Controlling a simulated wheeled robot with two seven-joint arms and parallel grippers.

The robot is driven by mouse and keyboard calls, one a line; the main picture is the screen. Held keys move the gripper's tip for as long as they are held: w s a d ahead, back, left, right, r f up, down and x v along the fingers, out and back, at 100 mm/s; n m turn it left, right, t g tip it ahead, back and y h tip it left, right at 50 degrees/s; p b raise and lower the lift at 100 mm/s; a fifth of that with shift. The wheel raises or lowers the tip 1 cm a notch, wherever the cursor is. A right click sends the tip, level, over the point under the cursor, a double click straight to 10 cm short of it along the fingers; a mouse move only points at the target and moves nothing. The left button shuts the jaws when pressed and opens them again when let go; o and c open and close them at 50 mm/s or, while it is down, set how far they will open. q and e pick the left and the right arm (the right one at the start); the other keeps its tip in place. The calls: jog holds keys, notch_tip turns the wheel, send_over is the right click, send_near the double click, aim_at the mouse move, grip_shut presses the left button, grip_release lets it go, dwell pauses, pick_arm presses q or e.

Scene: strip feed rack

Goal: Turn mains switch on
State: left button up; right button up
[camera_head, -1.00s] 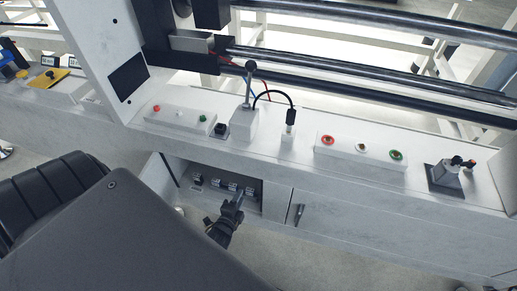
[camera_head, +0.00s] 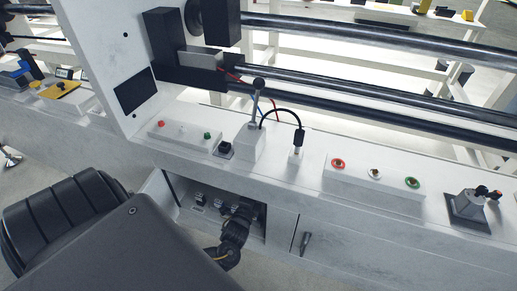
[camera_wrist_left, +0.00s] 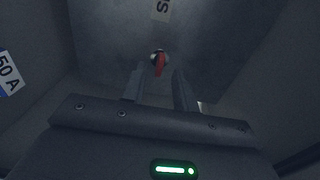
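A small switch with a red lever (camera_wrist_left: 159,62) on a round pale base stands out from a grey panel (camera_wrist_left: 110,40) in the left wrist view. My left gripper (camera_wrist_left: 158,74) is open, with one finger on each side of the line to the lever. The lever's lower end appears between the fingertips; I cannot tell whether they touch it. In the head view my left gripper (camera_head: 239,218) reaches into an open compartment (camera_head: 175,190) in the machine's front, and its fingertips are hidden. My right gripper is not in view.
Several small switches or breakers (camera_head: 204,199) sit in the compartment left of the gripper. A "50 A" label (camera_wrist_left: 8,72) is at the wrist view's left. A closed door with a dark handle (camera_head: 305,243) adjoins the compartment. Button boxes (camera_head: 376,187) stand on the ledge above.

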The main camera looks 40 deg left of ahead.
pick_arm(q)
jog(key=shift+x, duration=1.4)
jog(key=shift+c, duration=0.3)
grip_shut()
